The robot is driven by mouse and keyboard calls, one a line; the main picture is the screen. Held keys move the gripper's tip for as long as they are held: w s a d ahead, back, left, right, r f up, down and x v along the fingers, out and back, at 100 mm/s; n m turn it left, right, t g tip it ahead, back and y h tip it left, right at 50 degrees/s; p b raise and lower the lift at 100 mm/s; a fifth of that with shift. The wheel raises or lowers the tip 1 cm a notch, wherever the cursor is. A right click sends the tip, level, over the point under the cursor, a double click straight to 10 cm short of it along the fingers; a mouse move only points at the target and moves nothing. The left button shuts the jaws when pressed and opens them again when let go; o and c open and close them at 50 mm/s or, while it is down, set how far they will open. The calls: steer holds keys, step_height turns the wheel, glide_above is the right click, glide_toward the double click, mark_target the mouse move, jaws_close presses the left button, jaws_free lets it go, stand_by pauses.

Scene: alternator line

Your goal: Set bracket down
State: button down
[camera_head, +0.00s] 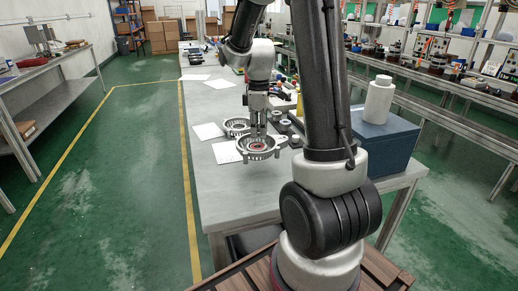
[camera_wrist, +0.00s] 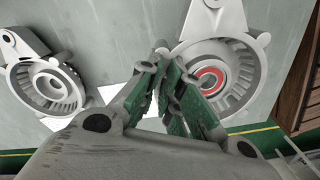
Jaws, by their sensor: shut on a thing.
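A round silver-grey bracket (camera_head: 258,153) with a slotted rim, side ears and a red ring in its middle hangs at my gripper (camera_head: 258,131) in the head view. In the wrist view this bracket (camera_wrist: 257,48) is at the upper right, and my gripper's green-padded fingers (camera_wrist: 163,62) are shut on its near rim. Part of that rim is hidden behind the fingers. The head view does not show clearly whether it touches the table. A second, similar bracket (camera_head: 236,122) lies behind it, and is at left in the wrist view (camera_wrist: 22,85).
The grey table (camera_head: 222,181) has white sheets (camera_head: 207,131) and bare room at its near left. A blue box (camera_head: 385,145) with a white bottle (camera_head: 378,100) on it stands at right. Small parts and tools (camera_head: 284,90) lie farther back.

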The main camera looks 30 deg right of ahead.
steer(key=shift+f, duration=2.6)
steer(key=c, duration=1.6)
jaws_free()
steer(key=shift+f, duration=0.1)
